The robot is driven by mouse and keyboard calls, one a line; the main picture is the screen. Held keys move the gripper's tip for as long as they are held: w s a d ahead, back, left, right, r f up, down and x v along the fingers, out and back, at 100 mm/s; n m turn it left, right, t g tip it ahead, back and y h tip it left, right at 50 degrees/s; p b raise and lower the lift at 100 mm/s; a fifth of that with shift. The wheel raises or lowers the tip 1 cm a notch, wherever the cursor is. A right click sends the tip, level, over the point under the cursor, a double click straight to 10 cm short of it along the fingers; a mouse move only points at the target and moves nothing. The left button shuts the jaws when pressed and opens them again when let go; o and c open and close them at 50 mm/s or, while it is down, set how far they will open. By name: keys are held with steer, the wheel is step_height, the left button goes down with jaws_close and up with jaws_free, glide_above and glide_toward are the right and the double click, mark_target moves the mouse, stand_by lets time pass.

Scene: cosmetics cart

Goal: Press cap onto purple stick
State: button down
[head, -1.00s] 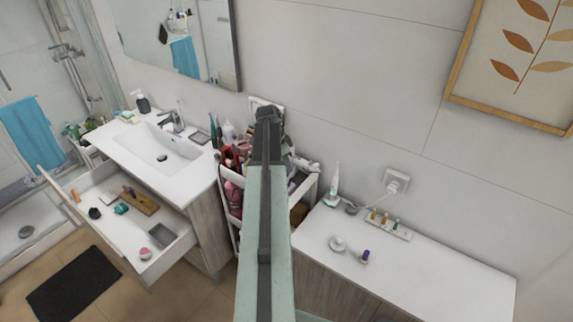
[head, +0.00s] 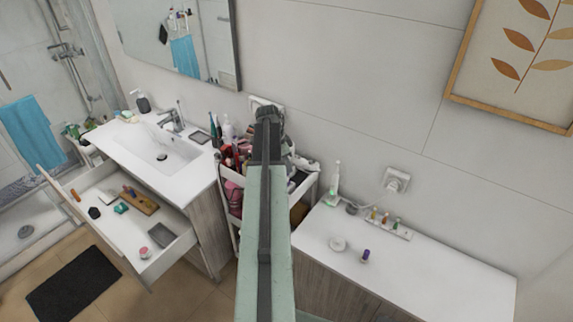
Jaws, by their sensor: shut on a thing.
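A small purple stick (head: 365,255) stands upright on the white top of the right-hand cabinet, in a pale base or lower part. It is small in the head view, and I cannot tell whether a cap is on it. My arm reaches up the middle of the view, and my gripper (head: 268,118) is at its dark far end, over the cosmetics cart and well to the left of the stick. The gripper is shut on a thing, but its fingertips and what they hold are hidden. I cannot make out a loose cap.
The cosmetics cart (head: 304,187) is crowded and partly behind my arm. The right cabinet top (head: 450,280) has clear room. An open drawer (head: 128,245) juts out at left.

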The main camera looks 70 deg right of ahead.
steer(key=shift+f+b, duration=1.9)
steer(key=shift+f, duration=0.05)
stand_by(0.8)
stand_by(0.3)
steer(key=c, duration=0.7)
jaws_free()
steer(key=shift+o, duration=0.2)
step_height(320, 180, up, 8)
steer(key=p, duration=0.8)
steer(key=shift+r, duration=0.15)
jaws_close()
steer(key=shift+f, duration=0.2)
stand_by(0.8)
steer(key=shift+f+b, duration=1.3)
steer(key=shift+b, duration=0.05)
